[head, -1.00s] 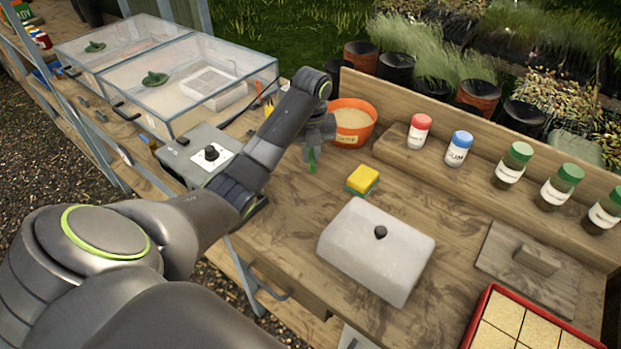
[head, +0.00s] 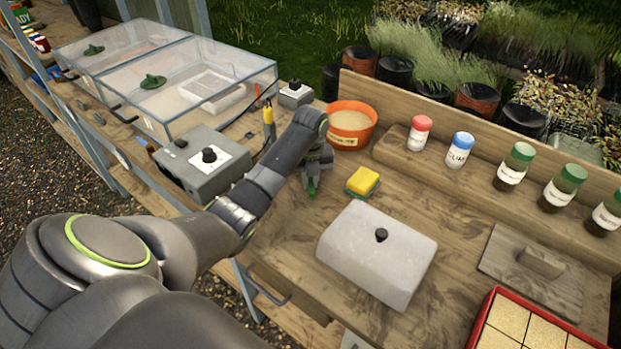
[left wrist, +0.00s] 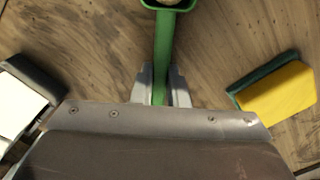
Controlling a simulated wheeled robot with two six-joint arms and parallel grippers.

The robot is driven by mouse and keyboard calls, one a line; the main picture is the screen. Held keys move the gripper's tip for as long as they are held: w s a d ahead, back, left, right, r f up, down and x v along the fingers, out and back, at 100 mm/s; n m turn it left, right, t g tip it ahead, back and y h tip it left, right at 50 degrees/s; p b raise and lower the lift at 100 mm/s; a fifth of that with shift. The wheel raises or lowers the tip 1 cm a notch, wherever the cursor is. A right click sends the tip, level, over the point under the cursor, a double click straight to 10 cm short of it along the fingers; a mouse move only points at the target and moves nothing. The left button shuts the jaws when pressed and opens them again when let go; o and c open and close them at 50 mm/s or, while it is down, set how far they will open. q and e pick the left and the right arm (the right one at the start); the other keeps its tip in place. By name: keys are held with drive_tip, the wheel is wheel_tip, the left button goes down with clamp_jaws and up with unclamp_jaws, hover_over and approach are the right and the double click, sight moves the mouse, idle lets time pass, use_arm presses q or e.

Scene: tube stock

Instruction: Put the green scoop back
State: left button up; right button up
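The green scoop (head: 311,189) is at my left gripper (head: 315,172), over the wooden bench in front of the orange pot (head: 350,124). In the left wrist view the green handle (left wrist: 163,50) runs between the two fingers of the gripper (left wrist: 162,88), which are shut on it. The scoop's bowl is cut off by the top edge there, and something pale shows in it. I cannot tell whether the scoop touches the bench. The orange pot holds pale grainy material. My right gripper is not in view.
A yellow and green sponge (head: 362,181) lies right of the gripper. A grey block with a black knob (head: 375,258) sits nearer. A grey control box (head: 203,165) and clear-lidded trays (head: 190,85) stand left. Several capped jars (head: 513,166) line the back shelf.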

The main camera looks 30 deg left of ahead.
use_arm(q)
drive_tip(key=o, duration=0.4)
drive_tip(key=shift+o, duration=0.2)
drive_tip(key=shift+r, duration=0.5)
wheel_tip(320, 180, up, 6)
drive_tip(key=shift+f, duration=0.1)
drive_tip(key=shift+s+d+r+p, duration=0.1)
drive_tip(key=shift+s+r+p, duration=0.05)
drive_tip(key=shift+r+p, duration=2.55)
